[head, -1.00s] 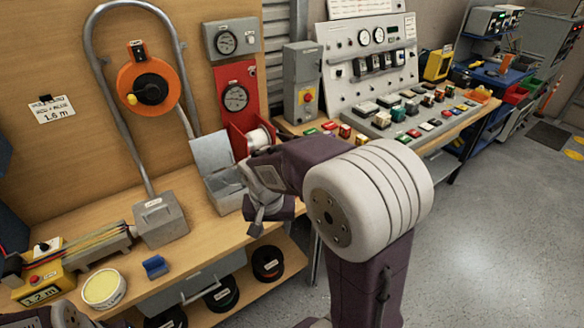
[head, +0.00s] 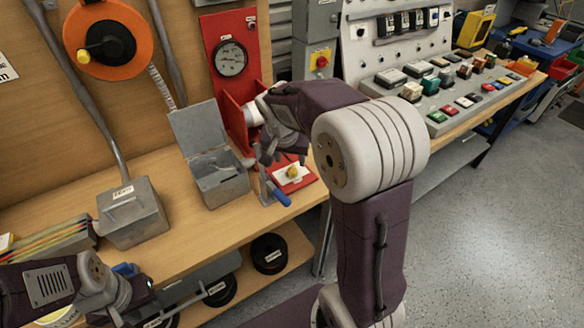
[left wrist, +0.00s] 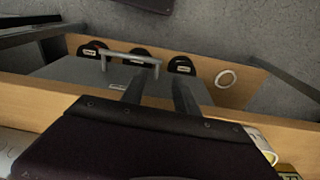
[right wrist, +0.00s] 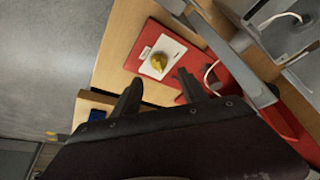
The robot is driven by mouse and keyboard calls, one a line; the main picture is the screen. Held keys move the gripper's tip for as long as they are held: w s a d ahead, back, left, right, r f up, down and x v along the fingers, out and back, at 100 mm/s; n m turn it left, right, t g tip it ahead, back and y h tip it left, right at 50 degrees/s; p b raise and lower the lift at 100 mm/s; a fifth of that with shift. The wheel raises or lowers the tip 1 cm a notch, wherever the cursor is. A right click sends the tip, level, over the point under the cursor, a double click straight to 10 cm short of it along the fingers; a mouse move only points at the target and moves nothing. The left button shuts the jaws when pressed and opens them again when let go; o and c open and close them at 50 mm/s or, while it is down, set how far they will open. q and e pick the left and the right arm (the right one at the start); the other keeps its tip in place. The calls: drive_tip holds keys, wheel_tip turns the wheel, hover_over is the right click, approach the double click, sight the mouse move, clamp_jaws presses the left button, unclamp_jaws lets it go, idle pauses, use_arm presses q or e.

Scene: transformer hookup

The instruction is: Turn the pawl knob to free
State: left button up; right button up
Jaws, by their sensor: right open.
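The yellow pawl knob (head: 292,171) sits on a small white plate on a red base at the front edge of the bench. It also shows in the right wrist view (right wrist: 158,63), just beyond the fingertips. My right gripper (head: 283,157) is open and empty, just above and behind the knob in the head view, apart from it. Its two fingers (right wrist: 158,80) point toward the knob in the right wrist view. My left gripper (left wrist: 159,85) is open and empty, low at the bench's front edge over a drawer handle.
A blue-handled lever (head: 280,196) stands beside the red base. An open grey box (head: 222,185) and a closed grey box (head: 135,215) stand to the left. A red panel with a gauge (head: 230,59) rises behind. Black spools (head: 269,253) lie on the lower shelf.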

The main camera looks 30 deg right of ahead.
sight(292, 168)
use_arm(q)
drive_tip(key=shift+s+a+f+b, duration=0.1)
drive_tip(key=shift+f+b, duration=0.35)
drive_tip(key=shift+f, duration=0.15)
use_arm(e)
drive_tip(key=x, duration=0.5)
drive_tip(key=shift+s+f, duration=0.1)
drive_tip(key=shift+f, duration=0.05)
use_arm(q)
drive_tip(key=shift+f, duration=0.1)
use_arm(e)
drive_tip(key=shift+w+d+f, duration=0.15)
drive_tip(key=shift+w+f, duration=0.15)
drive_tip(key=shift+f, duration=0.25)
clamp_jaws()
drive_tip(key=shift+r, duration=0.1)
use_arm(q)
drive_tip(key=shift+r, duration=0.2)
use_arm(e)
drive_tip(key=shift+s, duration=0.1)
